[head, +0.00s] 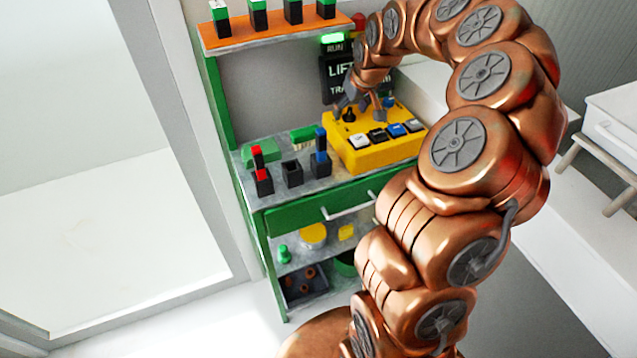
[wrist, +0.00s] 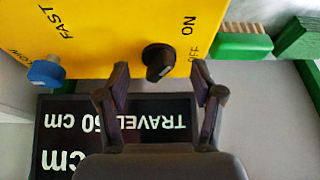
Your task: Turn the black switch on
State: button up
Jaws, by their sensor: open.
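The black switch is a round knob with a small pale mark (wrist: 157,58) on the yellow box (wrist: 100,30), beside the printed words ON and OFF. In the wrist view the mark points to the lower right, nearer OFF than ON. The knob also shows in the head view (head: 348,115), at the back left of the yellow box (head: 375,152). My gripper (wrist: 160,68) is open, with one finger to each side of the knob. I cannot tell how far the tips are above the box, and I see no contact. In the head view my gripper (head: 362,103) is partly hidden by my wrist.
A blue knob (wrist: 46,72) is on the same box, left of the black one in the wrist view. A dark display (wrist: 130,128) stands behind the box. Several coloured buttons (head: 377,136) line the box's front. Small holders (head: 292,172) stand to the left.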

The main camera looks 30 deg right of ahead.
jog(key=shift+r, duration=0.1)
jog(key=a+b+v, duration=0.1)
jog(key=b+v, duration=0.1)
jog(key=v, duration=0.6)
jog(key=s+a+f+n+g, duration=0.2)
jog(key=s+a+g, duration=0.1)
jog(key=s+a, duration=1.7)
jog(key=shift+a+f+g+y, duration=0.2)
jog(key=shift+a+g+y, duration=0.1)
jog(key=shift+a, duration=0.05)
